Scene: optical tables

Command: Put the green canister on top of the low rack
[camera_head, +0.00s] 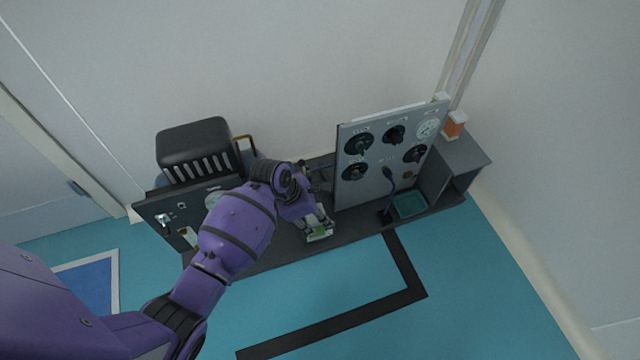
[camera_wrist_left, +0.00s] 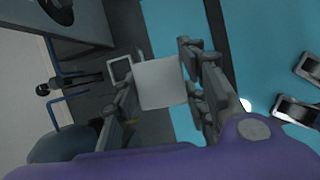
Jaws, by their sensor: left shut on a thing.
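My left gripper (camera_head: 319,226) is shut on the green canister (camera_head: 320,234), which has a pale, whitish top and a green patch on its side. In the left wrist view the canister's flat pale top (camera_wrist_left: 160,83) lies between the two fingers (camera_wrist_left: 158,100). The gripper holds it over or near the front part of the long dark grey bench (camera_head: 285,240); I cannot tell its height above it. I cannot tell for sure which unit is the low rack; a low dark unit with an open front (camera_head: 467,160) stands at the bench's right end. My right gripper is out of view.
An upright dial panel (camera_head: 380,185) stands right of my gripper. An orange container (camera_head: 455,125) sits on the right-end unit. A teal tray (camera_head: 410,205) lies between them. A black vented box (camera_head: 195,150) tops the left unit. The blue floor (camera_head: 480,290) in front is open.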

